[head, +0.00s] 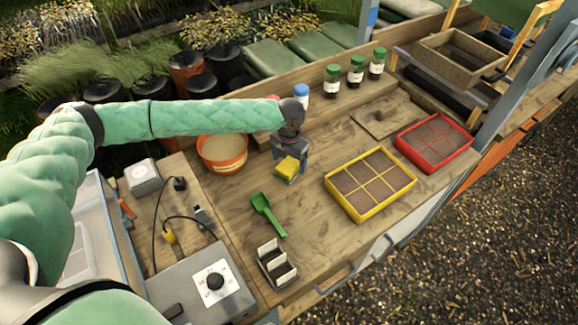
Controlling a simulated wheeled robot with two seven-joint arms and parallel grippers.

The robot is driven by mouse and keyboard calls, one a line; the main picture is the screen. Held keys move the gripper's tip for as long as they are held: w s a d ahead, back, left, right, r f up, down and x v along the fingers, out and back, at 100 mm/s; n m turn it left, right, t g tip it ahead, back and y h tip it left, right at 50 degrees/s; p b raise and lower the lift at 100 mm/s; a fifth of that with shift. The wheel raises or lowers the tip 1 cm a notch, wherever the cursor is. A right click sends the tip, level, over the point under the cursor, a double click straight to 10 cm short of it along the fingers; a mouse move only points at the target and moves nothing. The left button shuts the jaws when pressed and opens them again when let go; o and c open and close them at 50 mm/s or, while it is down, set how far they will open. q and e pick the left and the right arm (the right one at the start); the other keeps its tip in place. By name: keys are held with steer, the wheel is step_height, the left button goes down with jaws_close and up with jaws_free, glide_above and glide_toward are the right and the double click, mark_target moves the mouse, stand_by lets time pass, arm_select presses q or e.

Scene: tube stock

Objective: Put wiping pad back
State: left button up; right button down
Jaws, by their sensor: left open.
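The wiping pad (288,167) is a small block with a yellow top and a darker green-blue lower layer. It shows near the middle of the wooden bench, just right of the orange pot. My left gripper (291,158) is directly at the pad, pointing down, with its jaws open. The gripper partly covers the pad's far side, and I cannot tell whether the fingers touch it. My right gripper is not in view.
A green scoop (266,213), a yellow divided tray (370,183), a red tray (434,141) and an orange pot (222,153) stand around the pad. Green-capped jars (356,72) line the back. A grey dial box (205,284) is front left. Bare wood lies right of the scoop.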

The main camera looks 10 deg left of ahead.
mark_target(289, 164)
arm_select(q)
step_height(289, 164, up, 10)
steer(key=b, duration=0.2)
steer(key=shift+f+b, duration=0.25)
steer(key=shift+b, duration=0.1)
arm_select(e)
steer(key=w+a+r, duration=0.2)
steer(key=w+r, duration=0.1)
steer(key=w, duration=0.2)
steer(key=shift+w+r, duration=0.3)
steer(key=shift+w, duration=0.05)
